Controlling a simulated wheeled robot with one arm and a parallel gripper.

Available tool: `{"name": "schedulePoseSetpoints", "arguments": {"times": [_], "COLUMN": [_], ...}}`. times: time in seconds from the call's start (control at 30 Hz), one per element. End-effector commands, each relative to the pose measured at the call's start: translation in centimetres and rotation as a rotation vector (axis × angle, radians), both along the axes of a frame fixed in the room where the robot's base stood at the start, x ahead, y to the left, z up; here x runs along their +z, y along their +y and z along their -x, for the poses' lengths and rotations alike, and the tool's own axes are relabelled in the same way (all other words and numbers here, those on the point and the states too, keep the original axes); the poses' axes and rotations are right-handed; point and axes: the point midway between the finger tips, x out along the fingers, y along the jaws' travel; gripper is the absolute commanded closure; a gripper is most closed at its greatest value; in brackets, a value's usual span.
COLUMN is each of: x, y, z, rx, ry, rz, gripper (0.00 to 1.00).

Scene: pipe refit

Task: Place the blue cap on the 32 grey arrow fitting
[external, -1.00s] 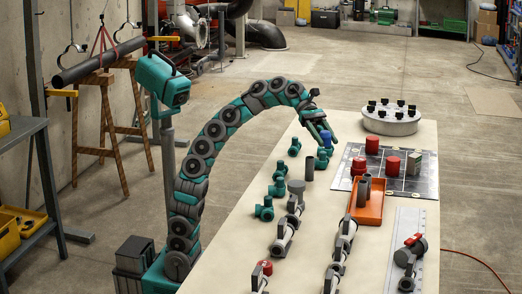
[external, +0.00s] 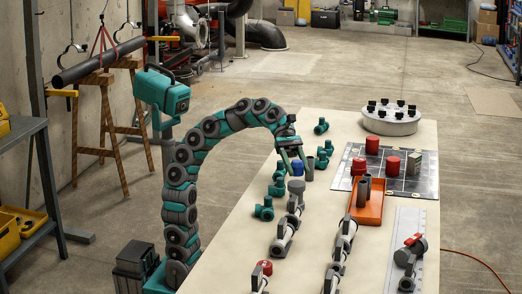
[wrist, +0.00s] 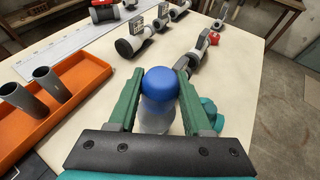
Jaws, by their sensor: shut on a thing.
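The blue cap (external: 297,168) is between the fingers of my gripper (external: 293,156), which is shut on it. In the wrist view the cap (wrist: 160,80) sits at the fingertips (wrist: 161,76), with a pale, hazy body (wrist: 155,117) on its near side whose identity I cannot tell. In the external view a grey fitting (external: 296,186) stands just below the cap, in the left row on the table. I cannot read a 32 or see an arrow on it, nor tell whether the cap touches it.
Several teal fittings (external: 264,209) stand along the table's left side. A dark grey pipe piece (external: 309,170) stands close right of my gripper. An orange tray (external: 367,214) holds grey pipes. Red caps (external: 372,145) stand on a gridded plate (external: 430,182). Valve assemblies (external: 284,236) lie nearer.

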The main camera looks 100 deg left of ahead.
Motion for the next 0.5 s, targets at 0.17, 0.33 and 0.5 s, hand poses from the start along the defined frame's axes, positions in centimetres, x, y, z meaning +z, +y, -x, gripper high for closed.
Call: {"name": "schedulePoseSetpoints", "arguments": {"times": [0.17, 0.33, 0.5], "x": [-2.5, -2.7, -2.8], "y": [-0.1, 0.0, 0.0], "z": [0.2, 0.0, 0.0], "rx": [-0.003, 0.000, -0.001], "ry": [0.001, 0.000, 0.001], "rz": [0.000, -0.001, -0.001], "gripper": [1.00, 1.00, 1.00]}}
